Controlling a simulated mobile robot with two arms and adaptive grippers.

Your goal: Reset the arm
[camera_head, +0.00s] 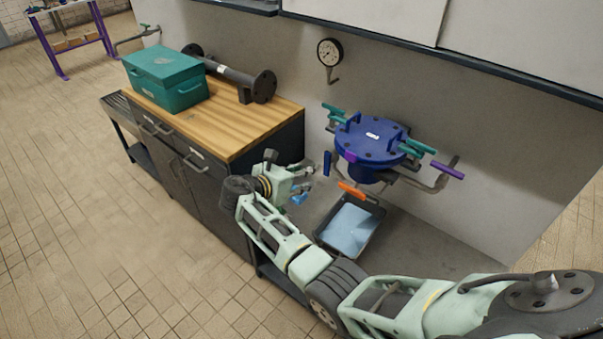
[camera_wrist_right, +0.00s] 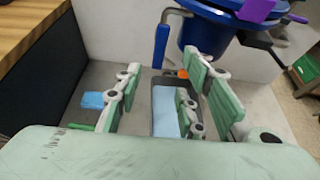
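My right arm (camera_head: 305,262) reaches in from the lower right in the head view, pale green with dark joints. My right gripper (camera_head: 303,183) is by the right end of the wooden-topped cabinet, left of the blue round vessel (camera_head: 370,138). In the wrist view the right gripper (camera_wrist_right: 165,98) has its green-padded fingers spread apart, with nothing held between them. The vessel's blue handle (camera_head: 327,163) and orange handle (camera_head: 351,189) are to the gripper's right and apart from it. My left gripper is not in view.
A dark tray (camera_head: 319,236) with pale blue contents lies below the vessel. The cabinet (camera_head: 237,145) carries a green toolbox (camera_head: 165,78) and a flanged pipe (camera_head: 232,74). A gauge (camera_head: 329,52) is on the wall. The tiled floor (camera_head: 70,200) at left is clear.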

